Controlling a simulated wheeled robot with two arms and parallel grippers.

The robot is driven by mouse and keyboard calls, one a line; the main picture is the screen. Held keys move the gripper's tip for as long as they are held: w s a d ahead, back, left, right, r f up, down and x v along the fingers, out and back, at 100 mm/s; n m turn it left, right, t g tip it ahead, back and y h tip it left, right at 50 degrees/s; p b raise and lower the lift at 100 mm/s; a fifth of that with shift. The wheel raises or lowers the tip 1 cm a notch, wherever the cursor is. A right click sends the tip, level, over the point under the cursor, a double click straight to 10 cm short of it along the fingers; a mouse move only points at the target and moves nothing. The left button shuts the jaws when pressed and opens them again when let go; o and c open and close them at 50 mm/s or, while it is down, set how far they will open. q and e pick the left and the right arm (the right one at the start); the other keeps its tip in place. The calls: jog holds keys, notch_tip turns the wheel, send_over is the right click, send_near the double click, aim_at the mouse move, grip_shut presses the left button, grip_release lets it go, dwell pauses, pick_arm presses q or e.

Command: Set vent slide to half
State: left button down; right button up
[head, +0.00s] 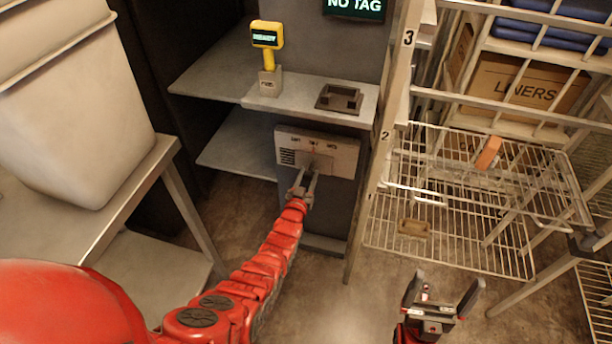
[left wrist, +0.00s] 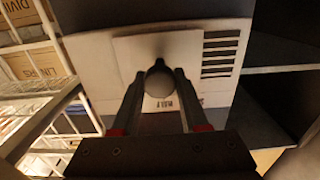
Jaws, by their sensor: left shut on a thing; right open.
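The vent panel (head: 345,158) is a light grey plate on the front of a grey cabinet, with dark slots at its left end. My left gripper (head: 303,184) reaches it and is shut on the round knob of the vent slide. In the left wrist view the knob (left wrist: 158,80) sits between the fingertips of my left gripper (left wrist: 158,88). The slide plate (left wrist: 125,55) lies beside several bare slots (left wrist: 219,55). An inverted label by the knob, seemingly HALF, is partly hidden by the fingers. My right gripper (head: 441,292) is open and empty, low at the right.
A ledge above the vent holds a yellow reader (head: 266,36) showing READY and a dark tray (head: 340,99). A wire rack (head: 450,215) with an orange item (head: 488,153) stands at the right. A large pale bin (head: 75,110) sits on a table at the left.

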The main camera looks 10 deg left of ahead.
pick_arm(q)
jog(key=shift+c, duration=2.2)
grip_release()
jog(key=shift+s, duration=0.15)
jog(key=shift+s+p, duration=0.3)
jog(key=shift+s, duration=0.35)
jog(key=s, duration=1.5)
jog(key=shift+s+a, duration=0.3)
jog(key=shift+s, duration=0.1)
